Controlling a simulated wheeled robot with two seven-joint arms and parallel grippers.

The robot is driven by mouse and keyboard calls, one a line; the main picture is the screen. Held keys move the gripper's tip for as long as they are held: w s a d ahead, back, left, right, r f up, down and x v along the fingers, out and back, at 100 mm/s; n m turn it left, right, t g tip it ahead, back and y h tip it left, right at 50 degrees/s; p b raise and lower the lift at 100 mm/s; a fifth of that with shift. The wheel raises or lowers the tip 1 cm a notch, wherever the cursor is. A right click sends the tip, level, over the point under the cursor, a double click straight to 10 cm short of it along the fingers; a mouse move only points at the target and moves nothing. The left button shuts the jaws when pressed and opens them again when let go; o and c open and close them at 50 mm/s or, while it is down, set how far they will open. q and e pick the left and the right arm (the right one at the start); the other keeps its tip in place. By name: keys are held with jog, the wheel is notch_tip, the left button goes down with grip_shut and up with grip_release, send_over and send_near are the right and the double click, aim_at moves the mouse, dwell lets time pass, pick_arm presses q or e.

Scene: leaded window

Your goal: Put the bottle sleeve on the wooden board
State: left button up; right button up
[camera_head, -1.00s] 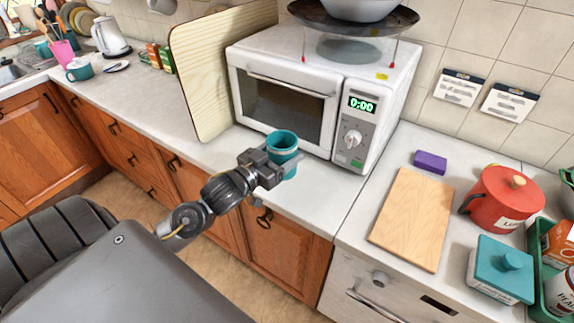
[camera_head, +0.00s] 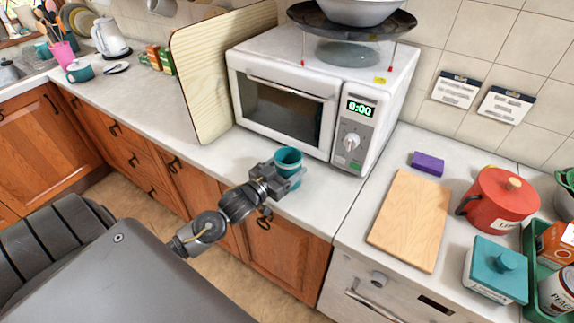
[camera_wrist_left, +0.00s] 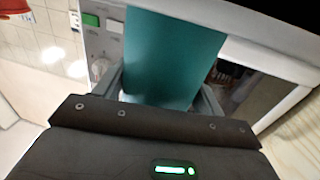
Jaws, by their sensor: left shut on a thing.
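The teal bottle sleeve (camera_head: 288,158) is an open-topped cylinder in front of the microwave, above the front part of the counter. My left gripper (camera_head: 284,177) is shut on it from the front, and the sleeve stands about upright. In the left wrist view the sleeve (camera_wrist_left: 172,58) fills the space between the two fingers of the gripper (camera_wrist_left: 165,90). I cannot tell whether its bottom touches the counter. The wooden board (camera_head: 409,220) lies flat and bare on the counter at the right. My right gripper is not in view.
The white microwave (camera_head: 285,95) stands close behind the sleeve. A purple sponge-like block (camera_head: 428,163), a red pot (camera_head: 500,200) and a teal lidded box (camera_head: 497,270) surround the board. A large upright board (camera_head: 210,80) leans left of the microwave.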

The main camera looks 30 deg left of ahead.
pick_arm(q)
jog(key=shift+f, duration=0.1)
jog(key=o, duration=1)
jog(key=shift+c, duration=0.2)
